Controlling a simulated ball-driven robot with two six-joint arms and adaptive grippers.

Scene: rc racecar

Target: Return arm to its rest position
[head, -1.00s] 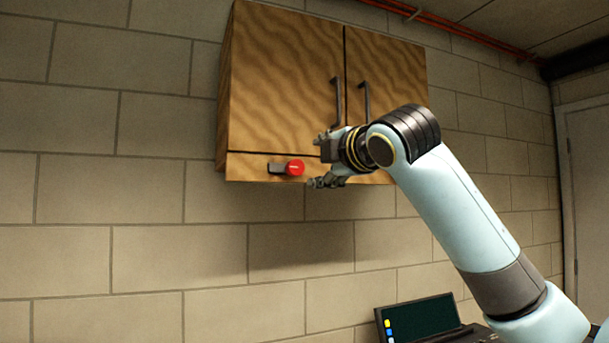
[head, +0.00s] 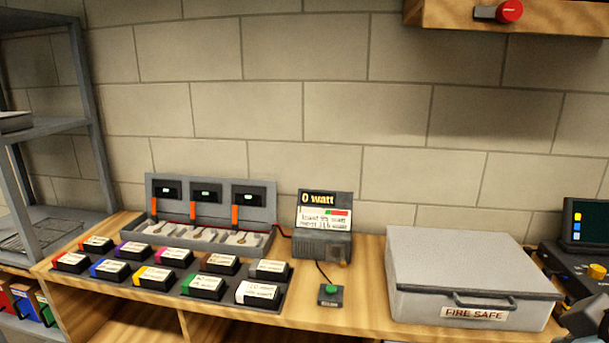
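The workbench (head: 365,315) runs across the lower part of the view. No arm is over it or touching anything on it.

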